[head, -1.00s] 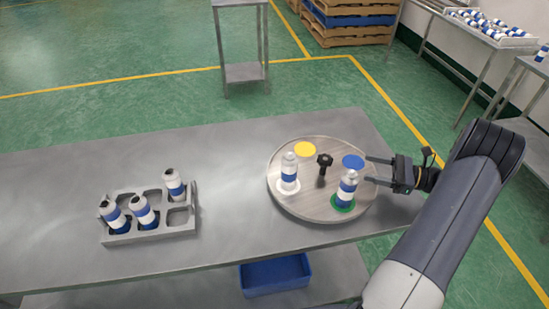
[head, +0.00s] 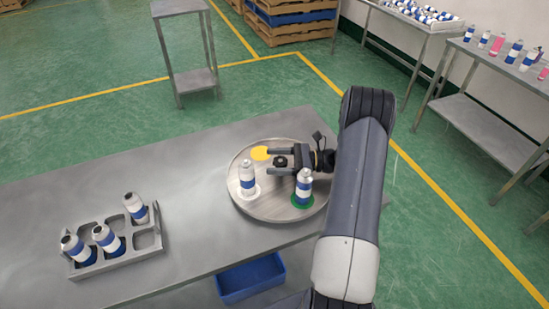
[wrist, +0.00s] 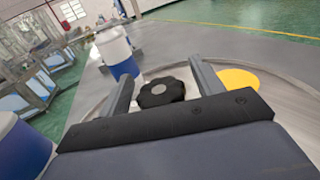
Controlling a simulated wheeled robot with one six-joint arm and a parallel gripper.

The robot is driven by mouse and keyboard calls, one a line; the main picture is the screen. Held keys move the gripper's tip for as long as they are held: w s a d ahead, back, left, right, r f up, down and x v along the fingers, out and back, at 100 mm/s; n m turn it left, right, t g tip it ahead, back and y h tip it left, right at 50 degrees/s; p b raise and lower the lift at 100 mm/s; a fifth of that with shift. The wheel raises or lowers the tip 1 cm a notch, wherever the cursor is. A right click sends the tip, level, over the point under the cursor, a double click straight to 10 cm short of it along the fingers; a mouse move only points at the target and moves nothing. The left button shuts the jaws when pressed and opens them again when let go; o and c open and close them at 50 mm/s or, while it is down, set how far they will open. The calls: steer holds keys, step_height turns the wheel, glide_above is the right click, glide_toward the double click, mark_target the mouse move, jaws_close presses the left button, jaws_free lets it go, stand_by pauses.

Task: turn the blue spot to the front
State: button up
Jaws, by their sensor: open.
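The round grey turntable (head: 270,211) lies on the steel table, with a black knob (head: 281,161) at its middle. My gripper (head: 270,162) is open, its two fingers reaching on either side of the knob; the knob also shows between them in the wrist view (wrist: 160,92). A yellow spot (head: 260,153) is at the back left of the turntable. A bottle (head: 247,178) stands on a white spot at the left. Another bottle (head: 304,187) stands on a green spot (head: 301,205) at the front right. The blue spot is hidden behind my gripper and arm.
A grey rack (head: 120,260) with several blue-and-white bottles stands on the table's left. A blue bin (head: 250,279) is below the table's front edge. The table between rack and turntable is clear. The bottle at green stands close below my gripper.

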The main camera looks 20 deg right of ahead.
steer(key=shift+w+a, duration=0.1)
steer(key=shift+a, duration=0.15)
jaws_close()
stand_by(0.6)
